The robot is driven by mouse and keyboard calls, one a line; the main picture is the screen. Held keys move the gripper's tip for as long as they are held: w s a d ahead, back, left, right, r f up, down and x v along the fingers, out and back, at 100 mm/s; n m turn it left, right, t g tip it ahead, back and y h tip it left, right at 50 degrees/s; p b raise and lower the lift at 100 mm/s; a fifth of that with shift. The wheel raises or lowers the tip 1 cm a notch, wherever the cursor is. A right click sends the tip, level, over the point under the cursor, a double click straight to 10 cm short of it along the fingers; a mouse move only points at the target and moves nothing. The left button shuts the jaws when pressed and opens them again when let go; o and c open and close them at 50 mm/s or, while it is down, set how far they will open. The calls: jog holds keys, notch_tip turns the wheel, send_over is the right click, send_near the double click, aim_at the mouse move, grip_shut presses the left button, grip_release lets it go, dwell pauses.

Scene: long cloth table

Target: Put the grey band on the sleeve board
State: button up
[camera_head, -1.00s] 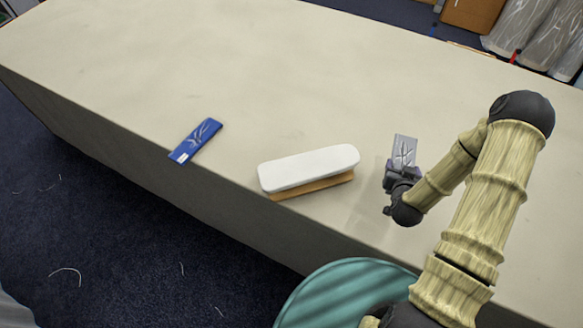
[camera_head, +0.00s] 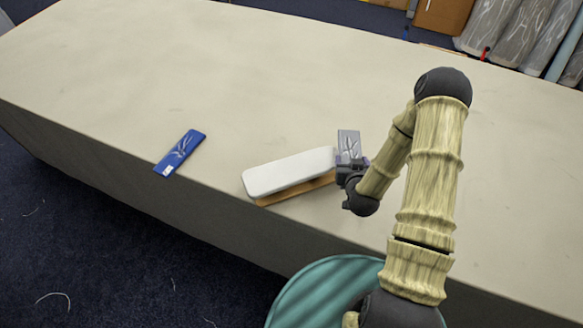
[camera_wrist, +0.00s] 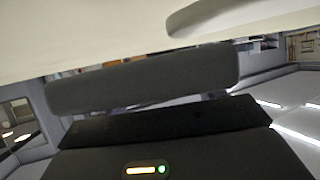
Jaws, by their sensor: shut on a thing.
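The grey band (camera_head: 349,143) is a flat grey piece with pale branching marks, standing up from my gripper (camera_head: 350,166). My gripper is shut on it, just at the right end of the sleeve board. The sleeve board has a white padded top (camera_head: 288,172) with rounded ends over a brown wooden base (camera_head: 300,188) on the table. The band and gripper overlap the board's right tip in the head view; I cannot tell whether they touch it. In the wrist view a dark grey bar (camera_wrist: 145,82) fills the middle; I cannot tell whether it is band or finger.
A blue band (camera_head: 180,152) with similar pale marks and a white label lies at the table's front edge, left of the board. The long cloth table (camera_head: 230,70) is clear behind. A teal round object (camera_head: 318,290) stands in front of the table.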

jog(key=w+a+r+n+y+b, duration=0.1)
jog(key=a, duration=0.1)
jog(key=w+a+r+n+y+b, duration=0.1)
jog(key=a, duration=0.2)
jog(key=w+a+r+n+y, duration=0.1)
jog(key=w+a+n+y, duration=0.1)
jog(key=shift+a+r+g+b, duration=0.2)
jog(key=shift+r+g+b, duration=0.1)
jog(key=shift+b, duration=0.1)
jog(key=s+a+r+n+g+y+b, duration=0.2)
jog(key=a+r+n+g+y+b, duration=0.2)
jog(key=a+n+g+y, duration=0.25)
jog(key=n+g+y, duration=0.2)
jog(key=n, duration=0.2)
send_near(286, 165)
jog(key=shift+w+a+r+b, duration=0.25)
jog(key=shift+a+r, duration=0.4)
jog(key=shift+a, duration=0.3)
jog(key=shift+w+a+r+b, duration=0.2)
jog(key=shift+a+r, duration=0.45)
jog(key=shift+a, duration=0.25)
jog(key=shift+f+p, duration=0.45)
jog(key=shift+f, duration=1.65)
